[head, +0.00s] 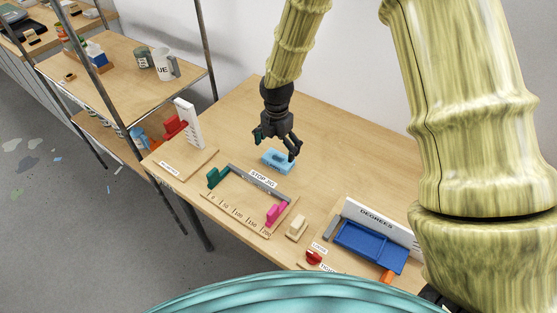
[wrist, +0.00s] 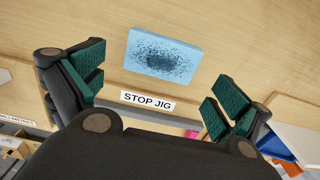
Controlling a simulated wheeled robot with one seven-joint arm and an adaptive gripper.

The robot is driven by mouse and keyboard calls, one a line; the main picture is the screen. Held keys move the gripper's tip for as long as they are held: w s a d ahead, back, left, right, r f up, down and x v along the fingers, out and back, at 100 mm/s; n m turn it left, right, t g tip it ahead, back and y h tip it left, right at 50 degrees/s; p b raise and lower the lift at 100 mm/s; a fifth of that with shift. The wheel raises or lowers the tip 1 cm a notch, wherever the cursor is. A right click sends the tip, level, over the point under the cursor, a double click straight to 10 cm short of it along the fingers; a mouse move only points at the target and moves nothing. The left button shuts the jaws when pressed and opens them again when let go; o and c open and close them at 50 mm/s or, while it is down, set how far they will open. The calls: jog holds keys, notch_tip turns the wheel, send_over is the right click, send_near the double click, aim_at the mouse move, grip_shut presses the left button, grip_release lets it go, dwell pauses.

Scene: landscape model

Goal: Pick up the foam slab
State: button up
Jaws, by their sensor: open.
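The foam slab is a light blue block (head: 273,163) lying flat on the wooden table, just behind the jig labelled STOP JIG. In the wrist view the slab (wrist: 163,53) shows whole, with a dark speckled patch on its top. My gripper (head: 276,144) hangs above the slab in the head view, its fingers partly in front of it. In the wrist view the gripper (wrist: 150,88) has its two green-padded fingers wide apart, with nothing between them. The slab is beyond the fingertips, and a gap to it shows.
The stop jig (head: 240,197) has a green block, a pink block and a printed scale. A blue tray (head: 368,246) labelled DEGREES stands at the front right, a white upright with a red piece (head: 188,124) at the left. The table behind the slab is clear.

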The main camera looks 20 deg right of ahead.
aim_at(278, 159)
jog(key=shift+s+d+f+p, duration=0.1)
jog(key=shift+f+p, duration=0.4)
jog(key=shift+f, duration=0.8)
jog(key=shift+d+f+p, duration=0.1)
jog(key=shift+f+p, duration=0.4)
jog(key=shift+f, duration=0.8)
jog(key=c, duration=0.4)
